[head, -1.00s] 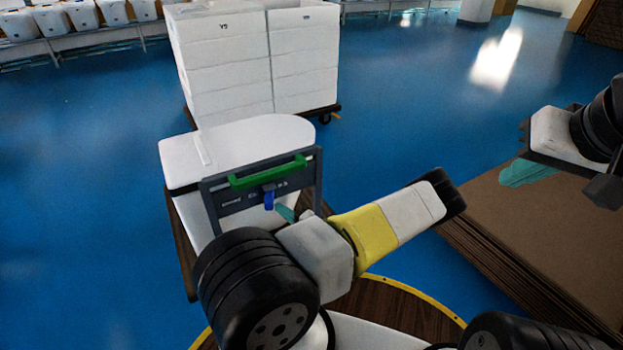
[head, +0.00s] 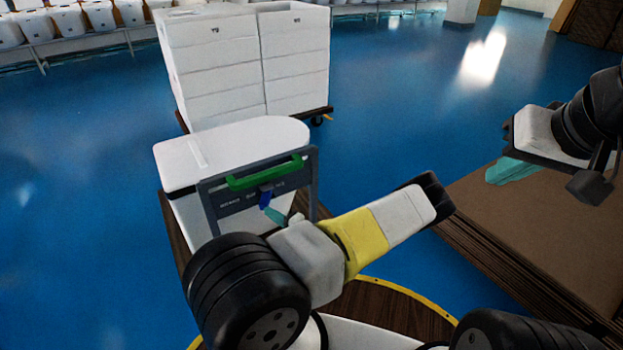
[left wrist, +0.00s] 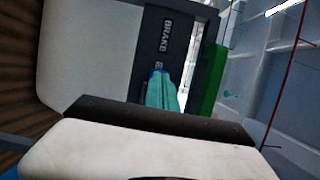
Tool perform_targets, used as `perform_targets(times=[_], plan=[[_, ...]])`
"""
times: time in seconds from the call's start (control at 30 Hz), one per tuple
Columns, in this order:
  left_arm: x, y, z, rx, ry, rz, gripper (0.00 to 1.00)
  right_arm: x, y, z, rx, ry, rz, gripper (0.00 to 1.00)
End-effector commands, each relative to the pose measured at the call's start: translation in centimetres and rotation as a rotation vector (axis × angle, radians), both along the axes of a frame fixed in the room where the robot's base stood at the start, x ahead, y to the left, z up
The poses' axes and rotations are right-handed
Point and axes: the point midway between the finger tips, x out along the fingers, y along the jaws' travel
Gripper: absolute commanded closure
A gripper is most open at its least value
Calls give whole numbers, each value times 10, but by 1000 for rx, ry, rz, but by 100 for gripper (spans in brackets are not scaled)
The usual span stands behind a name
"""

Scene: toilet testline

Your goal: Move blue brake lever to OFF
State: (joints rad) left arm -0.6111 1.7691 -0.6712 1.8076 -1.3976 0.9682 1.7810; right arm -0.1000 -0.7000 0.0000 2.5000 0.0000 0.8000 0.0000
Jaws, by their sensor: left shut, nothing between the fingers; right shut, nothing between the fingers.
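The blue brake lever (head: 265,198) sits on a dark grey panel (head: 238,201) below a green handle (head: 265,172). It points downward in the head view. My left gripper (head: 274,215) has teal fingers, shut and empty, just right of and below the lever tip; I cannot tell whether they touch it. In the left wrist view the teal fingers (left wrist: 161,92) cover most of the lever, with a sliver of blue at their top. The word BRAKE shows on the panel above them. My right gripper (head: 512,170) is shut and empty, far right.
The panel stands at a cart carrying a white toilet part (head: 235,145). Behind it are stacked white boxes (head: 250,65) on a dolly. A brown cardboard stack (head: 540,225) lies below my right gripper. Blue floor is open between them.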

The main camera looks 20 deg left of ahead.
Motion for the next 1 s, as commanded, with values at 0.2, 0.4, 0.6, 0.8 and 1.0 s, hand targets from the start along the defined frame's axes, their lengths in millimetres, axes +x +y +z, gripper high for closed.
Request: perform_targets(times=[0.2,0.4,0.6,0.8,1.0], plan=[[1,-1,0,0,-1,0,100,0,0,0,0,0,0,100],[13,-23,0,-2,-3,3,100,0,0,0,0,0,0,100],[-13,-49,0,3,4,7,100,0,0,0,0,0,0,100],[-48,-68,0,2,2,5,100,0,0,0,0,0,0,100],[-67,-78,0,0,1,7,100,0,0,0,0,0,0,100]])
